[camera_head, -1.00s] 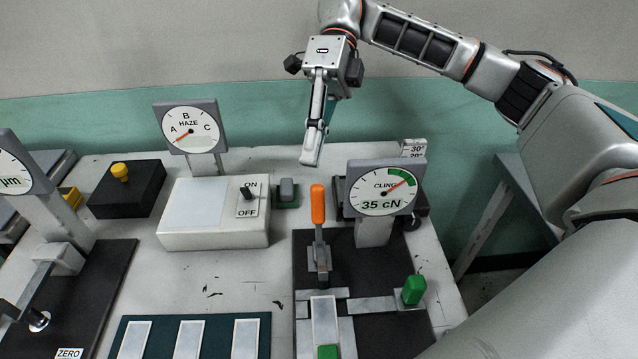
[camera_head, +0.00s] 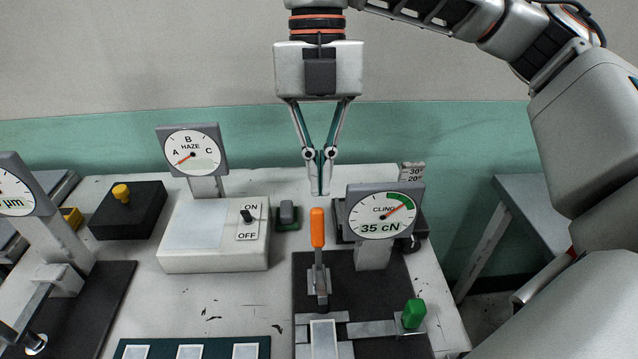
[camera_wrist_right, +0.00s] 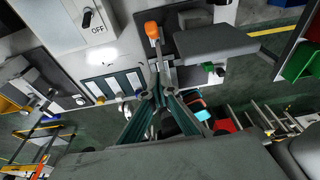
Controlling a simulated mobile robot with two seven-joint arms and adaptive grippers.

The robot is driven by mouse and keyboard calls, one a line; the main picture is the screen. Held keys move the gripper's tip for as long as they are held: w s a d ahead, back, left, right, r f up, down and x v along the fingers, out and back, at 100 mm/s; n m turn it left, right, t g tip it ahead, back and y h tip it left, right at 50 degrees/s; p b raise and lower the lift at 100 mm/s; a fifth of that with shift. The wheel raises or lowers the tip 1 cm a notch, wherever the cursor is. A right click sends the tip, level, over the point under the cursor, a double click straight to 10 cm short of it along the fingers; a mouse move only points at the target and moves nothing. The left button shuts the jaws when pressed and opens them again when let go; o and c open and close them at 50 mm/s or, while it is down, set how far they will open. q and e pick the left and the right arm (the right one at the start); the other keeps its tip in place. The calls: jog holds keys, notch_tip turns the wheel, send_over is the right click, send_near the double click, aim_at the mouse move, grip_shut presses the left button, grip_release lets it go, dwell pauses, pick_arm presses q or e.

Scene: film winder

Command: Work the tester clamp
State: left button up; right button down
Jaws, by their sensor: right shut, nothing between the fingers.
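The tester clamp lever has an orange handle (camera_head: 317,228) and stands upright on the dark tester base (camera_head: 385,285). The cling gauge (camera_head: 384,212) beside it reads 35 cN, its needle near the green arc. My right gripper (camera_head: 320,192) is shut and empty, pointing down just above the orange handle in the head view; whether they touch cannot be told. In the right wrist view the orange handle (camera_wrist_right: 152,30) shows beyond the closed fingertips (camera_wrist_right: 158,92). My left gripper is not in view.
A green knob (camera_head: 413,313) sits right of the clamp. The haze box (camera_head: 213,250) with its ON/OFF switch stands to the left, the haze gauge (camera_head: 192,150) behind it. A teal tray (camera_head: 218,350) with pale strips lies at the front.

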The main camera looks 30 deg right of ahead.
send_over(318, 233)
jog(key=s+a, duration=0.1)
jog(key=s, duration=0.3)
notch_tip(318, 233, down, 8)
jog(key=w, duration=0.1)
jog(key=w+f, duration=0.1)
jog(key=w, duration=0.1)
jog(key=shift+d+f+b, duration=0.3)
jog(key=shift+d, duration=0.1)
jog(key=shift+w+d+f, duration=0.1)
jog(key=shift+w+f, duration=0.05)
jog(key=shift+w, duration=0.2)
jog(key=shift+w, duration=0.15)
